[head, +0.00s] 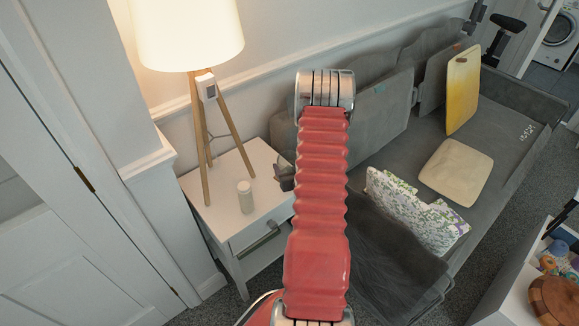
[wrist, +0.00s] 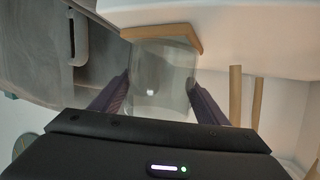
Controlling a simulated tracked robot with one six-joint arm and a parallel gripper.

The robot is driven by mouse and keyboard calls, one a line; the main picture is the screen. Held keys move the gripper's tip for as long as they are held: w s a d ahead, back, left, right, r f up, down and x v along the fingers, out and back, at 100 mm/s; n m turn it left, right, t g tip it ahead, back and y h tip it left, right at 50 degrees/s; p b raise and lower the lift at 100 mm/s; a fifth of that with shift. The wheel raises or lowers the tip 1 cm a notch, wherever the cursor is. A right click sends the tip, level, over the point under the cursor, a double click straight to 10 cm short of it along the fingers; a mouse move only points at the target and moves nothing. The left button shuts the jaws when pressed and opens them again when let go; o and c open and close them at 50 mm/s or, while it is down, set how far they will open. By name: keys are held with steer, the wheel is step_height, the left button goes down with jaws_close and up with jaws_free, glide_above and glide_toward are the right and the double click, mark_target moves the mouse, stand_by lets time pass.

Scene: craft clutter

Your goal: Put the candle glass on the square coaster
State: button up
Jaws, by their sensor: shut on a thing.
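The candle glass (wrist: 158,85) is a clear, see-through tumbler between the two fingers of my gripper (wrist: 160,97) in the wrist view. The gripper is shut on it. The square coaster (wrist: 186,33) is light wood and lies at the edge of the white side table, seen edge-on at the end of the glass away from the camera. The glass's end overlaps the coaster in the picture; I cannot tell whether they touch.
Lamp legs (wrist: 235,95) show right of the gripper in the wrist view.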

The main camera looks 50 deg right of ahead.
steer(key=o, duration=1.3)
steer(key=v, duration=1.2)
steer(key=shift+w+a, duration=0.1)
